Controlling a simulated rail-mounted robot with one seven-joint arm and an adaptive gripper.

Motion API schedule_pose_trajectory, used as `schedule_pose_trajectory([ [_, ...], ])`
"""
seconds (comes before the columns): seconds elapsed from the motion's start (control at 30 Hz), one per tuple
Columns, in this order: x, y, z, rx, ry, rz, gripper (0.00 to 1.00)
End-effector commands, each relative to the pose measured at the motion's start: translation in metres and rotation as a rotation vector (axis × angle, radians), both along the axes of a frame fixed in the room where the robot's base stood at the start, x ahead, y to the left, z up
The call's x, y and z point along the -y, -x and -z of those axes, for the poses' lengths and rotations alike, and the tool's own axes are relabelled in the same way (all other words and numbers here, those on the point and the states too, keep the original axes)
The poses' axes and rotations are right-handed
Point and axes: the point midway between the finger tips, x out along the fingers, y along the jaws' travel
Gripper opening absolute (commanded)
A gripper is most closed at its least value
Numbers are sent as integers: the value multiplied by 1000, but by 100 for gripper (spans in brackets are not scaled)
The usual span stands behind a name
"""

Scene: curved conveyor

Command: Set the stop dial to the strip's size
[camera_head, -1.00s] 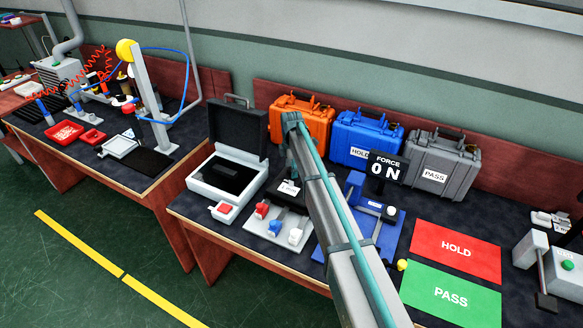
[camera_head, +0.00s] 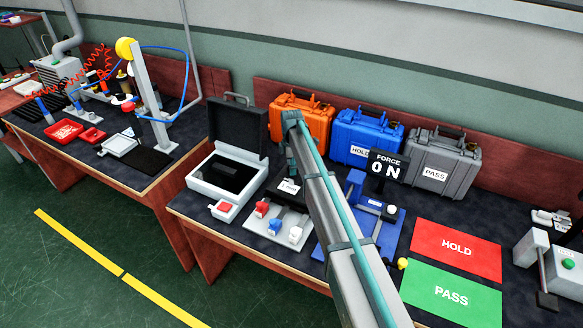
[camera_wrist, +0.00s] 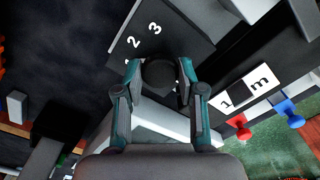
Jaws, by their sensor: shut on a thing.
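My gripper (camera_wrist: 158,82) is shut on a round dark knob, the stop dial (camera_wrist: 158,72), in the wrist view. The fingers stand on either side of it. The dial sits by a dark plate (camera_wrist: 185,30) with white figures; 2 and 3 can be read, and part of another figure shows. The pointer's setting cannot be told. In the head view my gripper (camera_head: 289,160) is over the black-topped device (camera_head: 275,232), and my arm hides part of it. A white label (camera_wrist: 247,92) beside the dial starts with "1 m". I cannot make out the strip.
Orange, blue and grey cases stand behind. HOLD (camera_head: 456,243) and PASS (camera_head: 450,290) mats lie right.

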Motion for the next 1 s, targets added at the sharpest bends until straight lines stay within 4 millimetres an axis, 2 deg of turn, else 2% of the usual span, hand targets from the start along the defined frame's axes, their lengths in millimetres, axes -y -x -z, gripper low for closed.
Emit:
schedule_pose_trajectory([
  [1.0, 0, 0, 1, 0, 0, 912, 4],
])
